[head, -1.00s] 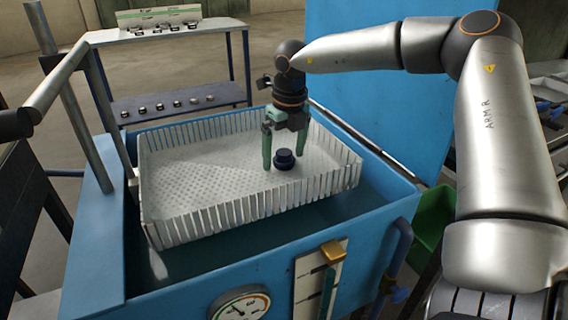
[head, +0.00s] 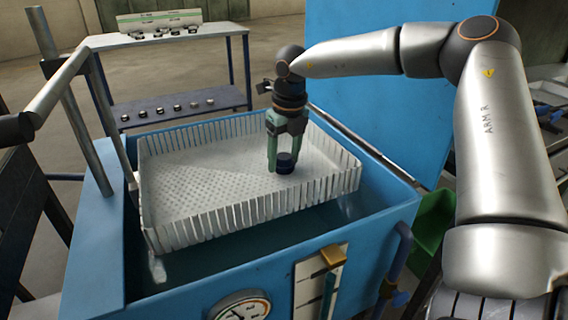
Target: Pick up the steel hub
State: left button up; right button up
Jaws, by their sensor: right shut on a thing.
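The steel hub (head: 285,164) is a small dark, bluish stepped round piece. It is in the white slatted basket (head: 205,218), right of the basket's middle. My right gripper (head: 282,157) points straight down with its green fingers closed on the hub's upper part. The hub is upright and at the basket floor; I cannot tell whether it still touches it. My left gripper is not in view.
The basket sits in a blue tank (head: 200,275) with liquid around it. A pressure gauge (head: 240,306) is on the tank's front. A steel post and bar (head: 75,110) stand at the left. A table (head: 180,75) with small parts stands behind.

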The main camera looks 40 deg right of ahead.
aim_at(283, 154)
grip_shut()
jog(key=shift+r, duration=0.5)
notch_tip(283, 154, up, 2)
jog(key=shift+w+r+p, duration=0.1)
jog(key=shift+p, duration=0.4)
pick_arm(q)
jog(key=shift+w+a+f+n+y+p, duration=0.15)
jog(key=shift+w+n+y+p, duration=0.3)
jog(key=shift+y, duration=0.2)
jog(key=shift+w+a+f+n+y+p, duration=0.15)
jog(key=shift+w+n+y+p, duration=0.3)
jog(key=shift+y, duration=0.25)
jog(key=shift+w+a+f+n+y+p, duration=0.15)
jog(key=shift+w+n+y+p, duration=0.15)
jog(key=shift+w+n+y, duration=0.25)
pick_arm(e)
jog(key=s+d+r, duration=0.3)
jog(key=s+r, duration=0.6)
jog(key=s, duration=0.5)
jog(key=shift+r, duration=0.35)
